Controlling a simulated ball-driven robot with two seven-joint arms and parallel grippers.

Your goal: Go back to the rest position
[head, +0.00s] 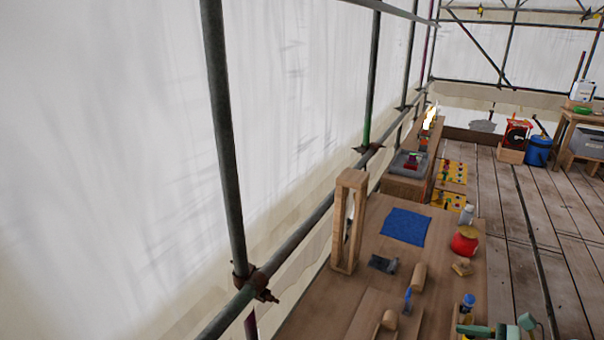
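Neither of my grippers can be made out in the head view. The wooden workbench (340,290) runs along the scaffold rail at the lower middle. A small dark grey piece (383,263), wooden pieces (419,276) and a blue-handled tool (408,300) lie nearer. A teal and grey object (490,330) is cut off by the bottom edge; I cannot tell what it is.
Scaffold poles (225,150) and white sheeting (110,150) close off the left. Beyond the bench are a grey tray (408,164) and yellow panels (450,199). A blue bucket (538,150) and a side table (580,118) stand far right. The plank floor (545,220) between is clear.

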